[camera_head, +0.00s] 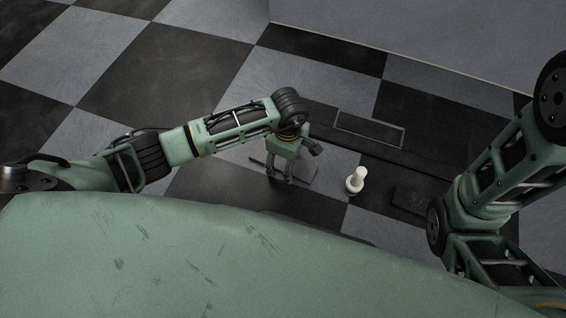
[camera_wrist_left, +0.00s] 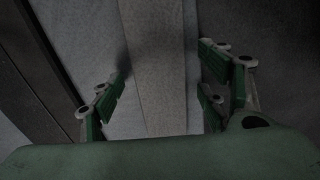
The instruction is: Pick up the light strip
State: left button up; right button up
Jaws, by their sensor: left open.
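My left gripper (camera_head: 280,178) points down at the middle of the head view, over a pale grey flat piece that it partly hides. In the left wrist view, the green fingers of this gripper (camera_wrist_left: 162,75) stand wide apart. A long, flat grey strip (camera_wrist_left: 157,65) runs between them, clear of both fingers; it looks like the light strip. The gap between the fingers is otherwise empty. I cannot tell how far below the fingertips the strip lies. My right arm shows at the right of the head view, but its gripper is out of view.
A small white knobbed object (camera_head: 356,180) stands right of my left gripper. A low dark surface with a thin rectangular outline (camera_head: 369,129) lies behind. A grey wall (camera_head: 430,40) closes the back right. Checkered floor (camera_head: 130,75) is open at the upper left.

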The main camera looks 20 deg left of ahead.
pick_arm(q)
jog(key=c, duration=1.3)
jog(key=shift+c, duration=0.3)
jog(key=shift+r, duration=0.1)
